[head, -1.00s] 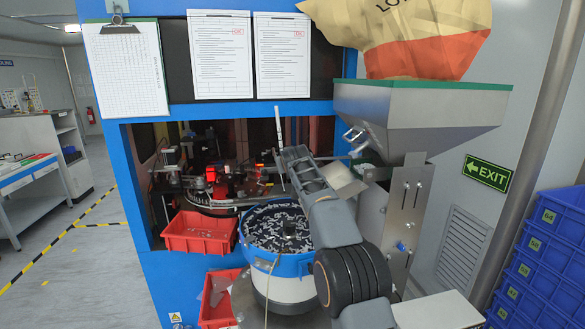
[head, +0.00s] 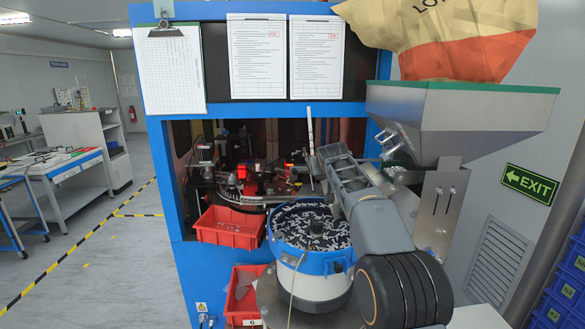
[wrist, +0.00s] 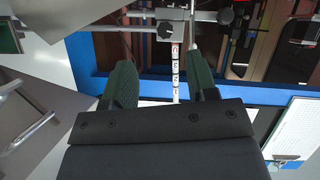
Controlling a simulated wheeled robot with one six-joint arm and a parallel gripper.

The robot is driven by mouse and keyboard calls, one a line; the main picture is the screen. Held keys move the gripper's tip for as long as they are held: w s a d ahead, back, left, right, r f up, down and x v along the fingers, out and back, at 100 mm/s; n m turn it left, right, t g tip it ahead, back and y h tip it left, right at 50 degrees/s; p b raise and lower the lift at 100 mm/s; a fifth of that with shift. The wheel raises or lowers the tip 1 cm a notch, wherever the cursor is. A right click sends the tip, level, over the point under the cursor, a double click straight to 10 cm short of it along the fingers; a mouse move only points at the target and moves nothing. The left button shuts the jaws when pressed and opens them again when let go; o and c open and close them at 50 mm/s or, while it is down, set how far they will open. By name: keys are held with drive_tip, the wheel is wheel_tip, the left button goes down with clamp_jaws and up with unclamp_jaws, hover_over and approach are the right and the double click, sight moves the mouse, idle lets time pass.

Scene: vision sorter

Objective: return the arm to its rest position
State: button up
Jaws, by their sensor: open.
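My gripper (wrist: 160,72) shows in the wrist view with two dark green fingers standing apart. Nothing is held between them. A pale vertical strip with dark marks shows beyond the gap. In the head view my arm rises from the lower right and leans toward the machine opening, beside the blue-rimmed bowl (head: 278,243) of small parts. The fingers cannot be made out clearly in the head view.
A grey hopper (head: 460,118) with a large bag (head: 440,60) on it stands close to the right of my arm. Red bins (head: 228,230) sit left of the bowl. Blue crates (head: 570,285) stand at the far right.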

drive_tip(key=s+f+g+b, duration=0.1)
drive_tip(key=s+f+g, duration=0.15)
drive_tip(key=s, duration=0.75)
drive_tip(key=s+f+g, duration=0.1)
drive_tip(key=s+f, duration=0.2)
drive_tip(key=s, duration=0.7)
drive_tip(key=s+f+g+b, duration=0.1)
drive_tip(key=s+f+g, duration=0.1)
drive_tip(key=s+f, duration=0.6)
drive_tip(key=s+f+m+g+y, duration=0.1)
drive_tip(key=s+f+g, duration=0.1)
drive_tip(key=s+f, duration=0.6)
drive_tip(key=s, duration=0.7)
drive_tip(key=shift+s+d+f+m+b, duration=0.15)
drive_tip(key=shift+s+d+m+b, duration=0.05)
drive_tip(key=shift+s+m+b, duration=0.15)
